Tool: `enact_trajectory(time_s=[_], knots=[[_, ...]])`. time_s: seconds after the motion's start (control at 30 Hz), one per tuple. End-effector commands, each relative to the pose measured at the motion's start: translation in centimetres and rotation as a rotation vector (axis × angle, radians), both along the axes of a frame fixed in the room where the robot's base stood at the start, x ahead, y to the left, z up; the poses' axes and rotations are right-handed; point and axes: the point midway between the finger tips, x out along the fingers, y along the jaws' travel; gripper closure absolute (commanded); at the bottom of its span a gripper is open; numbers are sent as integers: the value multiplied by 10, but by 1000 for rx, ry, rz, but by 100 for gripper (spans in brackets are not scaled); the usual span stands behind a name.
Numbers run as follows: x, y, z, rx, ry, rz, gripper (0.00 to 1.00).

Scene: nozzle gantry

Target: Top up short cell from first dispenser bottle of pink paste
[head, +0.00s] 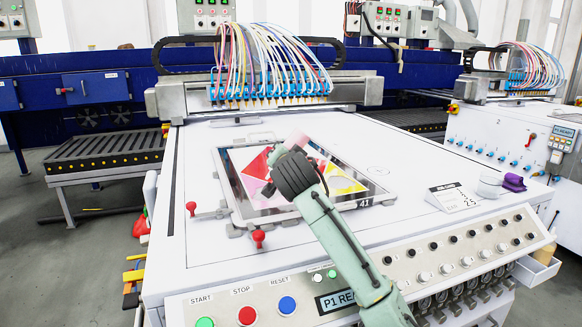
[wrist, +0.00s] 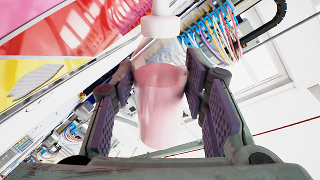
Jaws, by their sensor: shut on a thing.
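My gripper (wrist: 162,105) is shut on a translucent pink bottle (wrist: 160,95), with its dark ribbed finger pads on both sides. The bottle's white collar and nozzle (wrist: 160,25) point to the top of the wrist view, and the tip is cut off by the edge. In the head view my gripper (head: 283,152) is over the framed panel (head: 232,190), and part of the pink bottle (head: 298,138) shows beyond it. The panel has red, pink, yellow and white cells, partly hidden by my arm. A greyish hatched patch (wrist: 32,82) lies among yellow in the wrist view; I cannot tell which cell is short.
A white machine bed surrounds the panel, with red-knobbed clamps (head: 259,238) at its left and front. A gantry (head: 270,92) with coloured hoses stands behind. A small white card (head: 455,197) and a purple item (head: 513,182) are at the right. Buttons line the front edge.

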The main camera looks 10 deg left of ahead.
Motion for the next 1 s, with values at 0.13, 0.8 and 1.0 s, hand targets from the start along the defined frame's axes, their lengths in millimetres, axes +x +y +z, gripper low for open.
enact_trajectory(time_s=[0.13, 0.8, 1.0], knots=[[-3, 3, 0, -66, -47, 1, 73], [-4, 3, 1, -75, -53, 0, 73], [-4, 3, 1, -74, -53, -1, 66]])
